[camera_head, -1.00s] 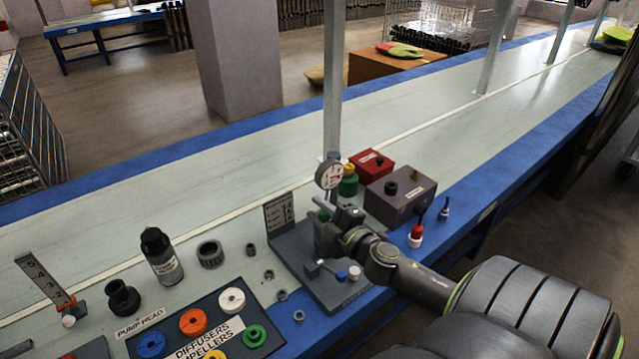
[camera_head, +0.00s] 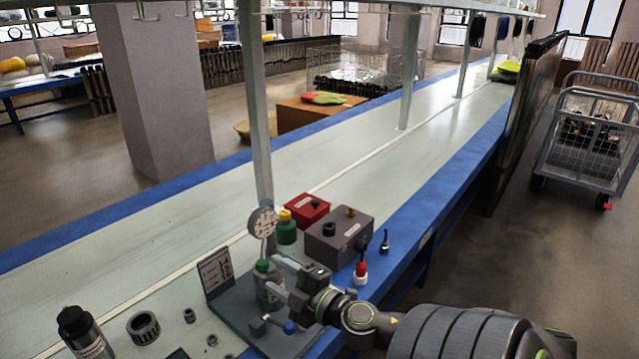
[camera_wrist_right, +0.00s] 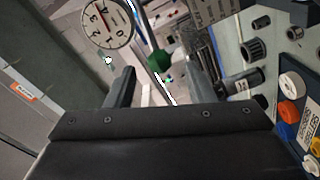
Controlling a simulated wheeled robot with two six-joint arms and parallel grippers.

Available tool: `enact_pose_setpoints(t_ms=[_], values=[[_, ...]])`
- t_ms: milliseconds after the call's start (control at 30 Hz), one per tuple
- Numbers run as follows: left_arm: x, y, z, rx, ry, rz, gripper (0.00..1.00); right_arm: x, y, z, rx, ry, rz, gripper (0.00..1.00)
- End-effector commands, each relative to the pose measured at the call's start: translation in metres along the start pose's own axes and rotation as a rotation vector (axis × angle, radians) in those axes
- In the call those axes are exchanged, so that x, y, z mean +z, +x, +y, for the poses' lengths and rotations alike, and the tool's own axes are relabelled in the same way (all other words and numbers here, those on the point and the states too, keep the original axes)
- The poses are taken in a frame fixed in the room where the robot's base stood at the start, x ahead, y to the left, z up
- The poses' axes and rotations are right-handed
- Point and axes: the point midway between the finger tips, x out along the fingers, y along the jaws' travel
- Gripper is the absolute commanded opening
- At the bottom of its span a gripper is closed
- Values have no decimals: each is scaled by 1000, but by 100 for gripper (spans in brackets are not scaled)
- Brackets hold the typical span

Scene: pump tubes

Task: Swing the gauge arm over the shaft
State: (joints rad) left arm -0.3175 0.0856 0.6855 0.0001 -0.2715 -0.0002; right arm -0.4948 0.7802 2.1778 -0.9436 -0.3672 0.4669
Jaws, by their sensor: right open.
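The round white gauge (camera_head: 262,222) stands upright on a thin rod at the back of the grey fixture base (camera_head: 243,325). Its dial also shows at the upper left of the right wrist view (camera_wrist_right: 108,25). A metal post with a green top (camera_head: 262,266) stands just below the gauge; I cannot tell whether it is the shaft. The green part also shows between the fingers in the wrist view (camera_wrist_right: 159,61). My right gripper (camera_head: 274,277) is open, its fingers pointing left at the green-topped post; contact is unclear. My left gripper is out of view.
A grey box (camera_head: 340,236), a red box (camera_head: 306,209) and a green bottle (camera_head: 287,229) stand behind the gripper. A red-and-white bottle (camera_head: 360,273) is close to its right. A labelled plate (camera_head: 216,272) rises at the fixture's left. The belt beyond is clear.

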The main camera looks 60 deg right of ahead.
Motion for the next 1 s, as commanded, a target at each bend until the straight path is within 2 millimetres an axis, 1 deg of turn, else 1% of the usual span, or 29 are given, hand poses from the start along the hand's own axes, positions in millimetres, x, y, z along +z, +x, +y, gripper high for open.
enact_pose_setpoints(t_ms=[33, 200, 400, 600, 800, 1000], values=[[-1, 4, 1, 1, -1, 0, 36, 2, -9, -3, -5, -5, -1, 49], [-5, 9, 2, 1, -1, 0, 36, 1, -36, -3, -5, -3, -2, 49], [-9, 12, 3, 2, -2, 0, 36, 1, -66, -2, -5, -3, -3, 49], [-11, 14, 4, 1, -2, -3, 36, 1, -92, -1, -3, -2, -4, 49], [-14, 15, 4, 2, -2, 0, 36, 1, -106, 0, -1, 0, -3, 49], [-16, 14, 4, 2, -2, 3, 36, 0, -109, 0, 0, 0, 0, 49]])
